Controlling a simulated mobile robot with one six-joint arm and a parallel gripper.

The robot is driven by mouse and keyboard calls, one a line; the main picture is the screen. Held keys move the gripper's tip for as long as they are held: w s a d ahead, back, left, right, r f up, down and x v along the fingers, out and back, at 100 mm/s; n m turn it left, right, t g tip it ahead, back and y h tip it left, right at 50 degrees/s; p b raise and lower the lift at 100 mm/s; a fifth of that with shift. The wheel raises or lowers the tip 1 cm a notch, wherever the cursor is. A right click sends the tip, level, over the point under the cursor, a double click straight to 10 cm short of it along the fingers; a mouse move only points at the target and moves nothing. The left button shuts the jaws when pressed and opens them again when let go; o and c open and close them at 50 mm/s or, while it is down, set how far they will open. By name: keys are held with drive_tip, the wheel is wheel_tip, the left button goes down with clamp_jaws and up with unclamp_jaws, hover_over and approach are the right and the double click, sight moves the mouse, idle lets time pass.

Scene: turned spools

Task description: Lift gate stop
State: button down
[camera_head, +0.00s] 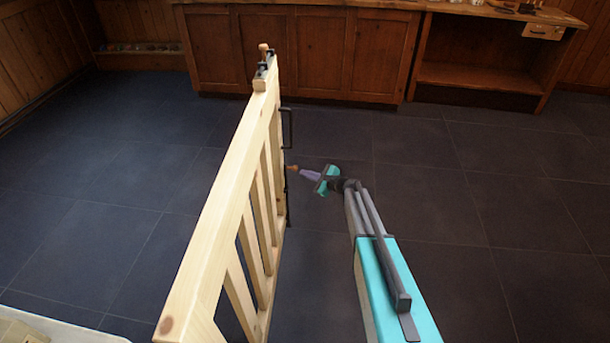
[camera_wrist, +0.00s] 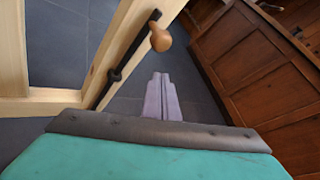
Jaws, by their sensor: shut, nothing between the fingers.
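The pale wooden gate (camera_head: 222,210) runs from the near left toward the back cabinets. The gate stop, a dark rod (camera_wrist: 128,57) with a round wooden knob (camera_wrist: 161,39), is mounted along the gate's edge in the wrist view. In the head view the small knob (camera_head: 292,168) shows beside the gate's right face. My gripper (camera_wrist: 160,76) has its purple fingers together and empty, just short of the knob and apart from it in the wrist view. In the head view my gripper (camera_head: 301,171) points left at the knob; any small gap there is hard to judge.
A dark pull handle (camera_head: 288,128) sits higher on the gate, and a latch (camera_head: 264,66) is at its top end. Wooden cabinets (camera_head: 300,48) and a workbench (camera_head: 490,60) stand at the back. The dark tiled floor right of my arm is clear.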

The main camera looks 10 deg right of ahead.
drive_tip(key=v, duration=0.9)
drive_tip(key=shift+s+d, duration=0.3)
drive_tip(key=shift+d, duration=0.05)
drive_tip(key=shift+f, duration=0.1)
